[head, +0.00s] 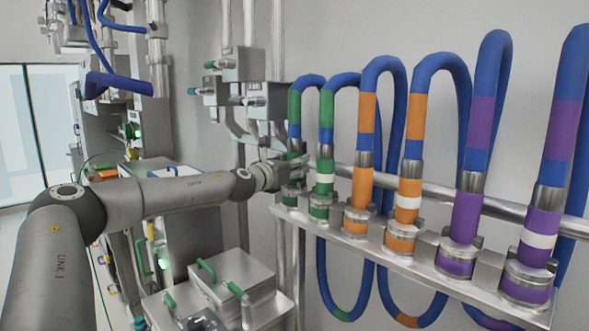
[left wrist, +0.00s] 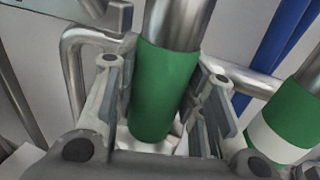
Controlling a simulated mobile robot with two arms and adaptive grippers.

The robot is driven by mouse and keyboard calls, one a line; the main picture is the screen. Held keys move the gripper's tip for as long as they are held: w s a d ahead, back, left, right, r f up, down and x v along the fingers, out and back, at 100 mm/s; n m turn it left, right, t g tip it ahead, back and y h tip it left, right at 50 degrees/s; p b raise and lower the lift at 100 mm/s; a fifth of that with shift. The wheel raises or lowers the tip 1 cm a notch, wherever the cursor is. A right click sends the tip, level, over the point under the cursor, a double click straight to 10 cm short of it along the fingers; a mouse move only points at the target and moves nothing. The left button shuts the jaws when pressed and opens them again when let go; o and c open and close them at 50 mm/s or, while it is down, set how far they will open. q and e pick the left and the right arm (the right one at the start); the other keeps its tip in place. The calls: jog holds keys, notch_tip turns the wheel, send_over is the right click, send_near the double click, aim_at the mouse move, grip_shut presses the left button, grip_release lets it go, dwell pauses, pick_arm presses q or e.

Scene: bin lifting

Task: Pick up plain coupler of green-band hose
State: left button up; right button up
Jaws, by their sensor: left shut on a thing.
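The plain green coupler (left wrist: 163,88) stands upright between the two fingers of my left gripper (left wrist: 164,98) in the left wrist view, with a metal sleeve above it. My left gripper is shut on it. In the head view this gripper (head: 284,174) reaches the leftmost green-band hose (head: 294,108), and its wrist and fingers partly hide the coupler. The other green coupler, with a white band (head: 323,187), stands just to the right in the rack. My right gripper is not in view.
A metal rack shelf (head: 377,247) holds the couplers, with orange (head: 408,205) and purple (head: 459,235) ones further right. A horizontal pipe (head: 500,208) runs behind them. Metal boxes with green handles (head: 233,279) stand below my left arm.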

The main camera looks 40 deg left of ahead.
aim_at(290, 146)
pick_arm(q)
jog(key=shift+r, duration=1.5)
jog(key=shift+s+d+r, duration=0.2)
jog(key=shift+s+r, duration=0.6)
jog(key=shift+r, duration=0.3)
jog(key=s+r+b, duration=0.2)
jog(key=s+r, duration=0.2)
jog(key=s, duration=0.2)
jog(key=s+d+r+b, duration=0.1)
jog(key=s+r+b, duration=0.2)
jog(key=s, duration=0.3)
jog(key=shift+s+d+r, duration=0.2)
jog(key=shift+d+r, duration=0.05)
jog(key=shift+r, duration=0.2)
jog(key=shift+f, duration=0.1)
